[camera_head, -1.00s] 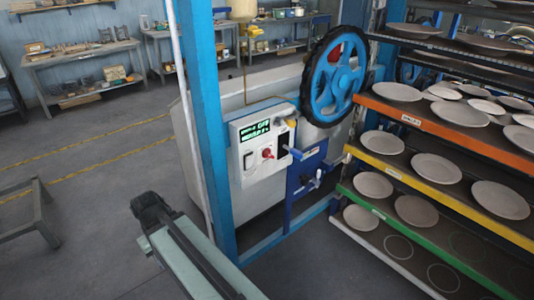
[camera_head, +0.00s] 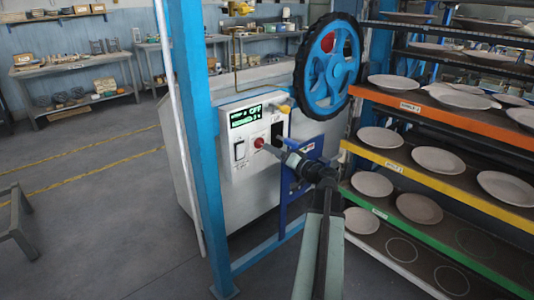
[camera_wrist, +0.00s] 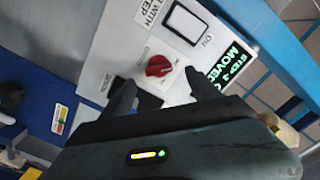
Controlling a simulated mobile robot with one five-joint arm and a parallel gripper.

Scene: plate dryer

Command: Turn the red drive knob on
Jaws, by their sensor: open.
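The red drive knob (camera_head: 259,143) sits on the front of the white control panel (camera_head: 239,165), below the green-lit display (camera_head: 246,115). In the wrist view the red knob (camera_wrist: 158,66) is on the white panel face, just beyond and between my two fingers. My gripper (camera_wrist: 147,105) is open, with the fingers apart and nothing between them. In the head view my gripper (camera_head: 272,146) reaches in from the right, with its tips close to the knob. I cannot tell whether they touch it.
A blue post (camera_head: 197,130) stands left of the panel. A blue handwheel (camera_head: 329,66) is above and to the right. A rack of plates (camera_head: 420,130) fills the right side. A yellow-tipped part (camera_head: 284,108) juts out near the display. Open floor lies at the left.

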